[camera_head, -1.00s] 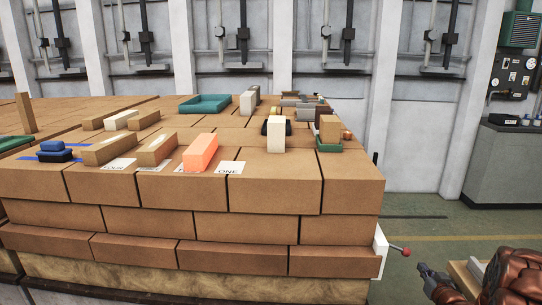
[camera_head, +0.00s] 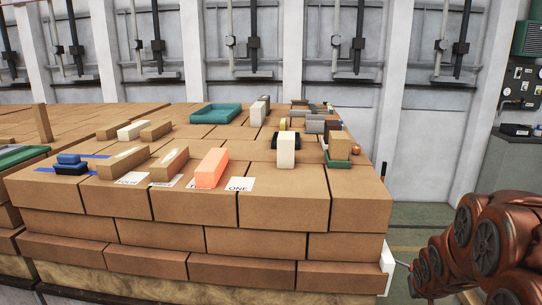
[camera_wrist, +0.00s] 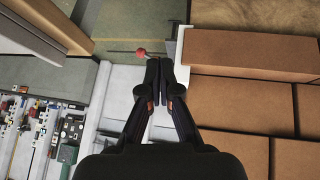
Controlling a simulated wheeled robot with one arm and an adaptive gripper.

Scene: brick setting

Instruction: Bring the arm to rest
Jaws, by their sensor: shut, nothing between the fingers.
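My gripper (camera_wrist: 158,72) is shut and empty in the wrist view, its black fingers together. It hangs beside the side of the stack of brown boxes (camera_wrist: 247,102), near a white panel (camera_wrist: 183,50) at the stack's edge. A red knob (camera_wrist: 141,53) on a thin rod shows just left of the fingertips. In the head view my reddish-brown arm is at the lower right, beside the box stack (camera_head: 284,210). The gripper fingers are not clear there.
On the stack stand an orange block (camera_head: 211,168), a white block (camera_head: 286,150), tan blocks (camera_head: 169,164), a green tray (camera_head: 215,113) and blue pieces (camera_head: 69,158). A grey cabinet (camera_head: 516,175) stands at the right. Floor shows between cabinet and stack.

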